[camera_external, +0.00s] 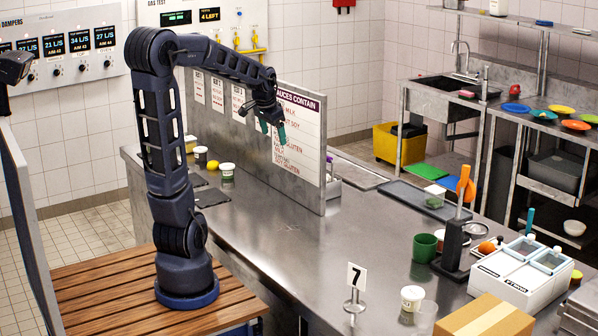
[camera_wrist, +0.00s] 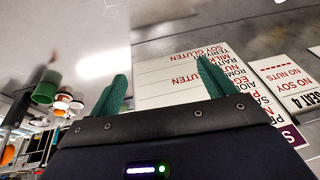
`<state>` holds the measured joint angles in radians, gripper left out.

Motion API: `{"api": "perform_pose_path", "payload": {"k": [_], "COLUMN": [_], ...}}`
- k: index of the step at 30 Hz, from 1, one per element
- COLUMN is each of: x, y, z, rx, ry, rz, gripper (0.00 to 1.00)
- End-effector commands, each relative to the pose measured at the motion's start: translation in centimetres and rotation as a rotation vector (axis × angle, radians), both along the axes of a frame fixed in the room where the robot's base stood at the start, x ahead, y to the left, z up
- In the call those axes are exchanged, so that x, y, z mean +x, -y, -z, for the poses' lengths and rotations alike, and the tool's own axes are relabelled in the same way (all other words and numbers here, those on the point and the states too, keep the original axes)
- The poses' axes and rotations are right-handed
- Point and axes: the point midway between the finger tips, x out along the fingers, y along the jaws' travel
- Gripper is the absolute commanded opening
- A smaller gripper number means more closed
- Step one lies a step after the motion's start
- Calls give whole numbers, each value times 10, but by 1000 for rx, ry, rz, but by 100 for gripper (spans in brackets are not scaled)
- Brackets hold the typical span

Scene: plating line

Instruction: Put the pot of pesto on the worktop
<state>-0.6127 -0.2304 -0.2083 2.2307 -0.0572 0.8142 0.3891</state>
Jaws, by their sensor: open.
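Small white pots with printed labels stand on the steel worktop (camera_external: 330,235): one pot (camera_external: 227,170) at the left by the upright panel, another pot (camera_external: 412,297) at the front right. My gripper (camera_external: 273,130) is open and empty, raised in front of the panel, well above the worktop. Its green fingers show spread in the wrist view (camera_wrist: 162,75), with nothing between them.
The upright "sauces contain" panel (camera_external: 302,130) stands close to my gripper. A green mug (camera_external: 424,248), a black stand (camera_external: 452,250), a number 7 sign (camera_external: 356,280), a cardboard box (camera_external: 485,318) and white bins (camera_external: 510,275) crowd the right. The middle of the worktop is clear.

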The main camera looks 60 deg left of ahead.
Motion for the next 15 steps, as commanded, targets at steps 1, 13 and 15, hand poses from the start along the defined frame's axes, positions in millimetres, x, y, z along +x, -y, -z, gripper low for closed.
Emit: {"api": "perform_pose_path", "payload": {"k": [1, 13, 15], "x": [-10, -107, -125], "y": [19, 123, 136], "z": [-5, -18, -16], "rx": [4, -33, -47], "ry": [7, 65, 76], "rz": [11, 41, 48], "gripper": [82, 82, 82]}}
